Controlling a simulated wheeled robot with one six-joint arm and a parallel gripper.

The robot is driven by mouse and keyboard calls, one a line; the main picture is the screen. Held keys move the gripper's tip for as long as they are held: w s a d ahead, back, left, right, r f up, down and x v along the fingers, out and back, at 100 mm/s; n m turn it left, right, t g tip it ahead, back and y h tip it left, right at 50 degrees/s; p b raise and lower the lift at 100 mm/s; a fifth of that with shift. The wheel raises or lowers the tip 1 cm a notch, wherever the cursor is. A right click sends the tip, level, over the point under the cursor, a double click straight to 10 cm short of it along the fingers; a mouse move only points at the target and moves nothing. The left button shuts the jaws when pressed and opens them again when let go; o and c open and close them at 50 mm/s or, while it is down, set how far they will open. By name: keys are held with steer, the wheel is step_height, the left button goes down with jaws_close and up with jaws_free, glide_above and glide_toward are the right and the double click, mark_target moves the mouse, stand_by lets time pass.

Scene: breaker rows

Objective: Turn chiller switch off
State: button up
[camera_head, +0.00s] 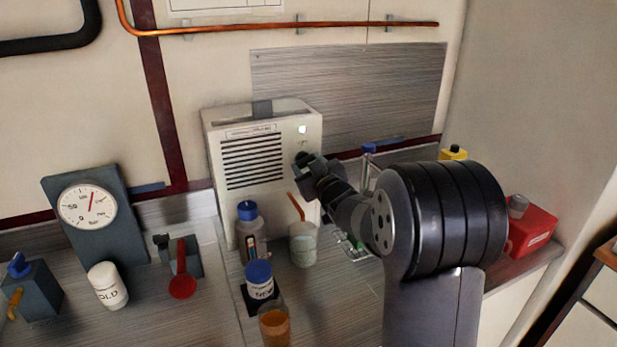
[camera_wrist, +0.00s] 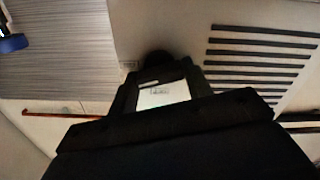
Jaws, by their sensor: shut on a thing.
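The white chiller (camera_head: 262,112) with dark vent slats stands against the back wall in the head view. A small pale light (camera_head: 302,130) shows at its upper right. My gripper (camera_head: 306,166) is at the right side of its front, below that light. In the wrist view, the vent slats (camera_wrist: 258,62) are at the upper right. A dark round chiller switch (camera_wrist: 157,58) shows just beyond my dark gripper (camera_wrist: 158,82). The gripper is shut on the switch; the fingertips and the switch's angle are mostly hidden in shadow.
A bottle with a blue cap (camera_head: 250,228), a grey cup with an orange stick (camera_head: 303,244), a blue-lidded jar (camera_head: 259,280) and a glass of amber liquid (camera_head: 274,326) stand in front of the chiller. A gauge (camera_head: 88,207) is at left. A red box (camera_head: 531,228) is at right.

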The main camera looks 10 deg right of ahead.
steer(key=n+b, duration=0.3)
steer(key=b, duration=0.1)
steer(key=shift+f+n, duration=0.25)
steer(key=shift+n, duration=0.15)
steer(key=n+b, duration=0.2)
steer(key=n, duration=0.1)
steer(key=shift+n+b, duration=0.3)
steer(key=shift+b, duration=0.1)
steer(key=shift+c, duration=0.2)
steer(key=shift+r+n+b, duration=0.2)
steer(key=shift+n+b, duration=1.7)
steer(key=shift+n, duration=1.5)
steer(key=o, duration=1)
steer(key=s+d, duration=0.2)
steer(key=s, duration=0.8)
steer(key=shift+s, duration=0.35)
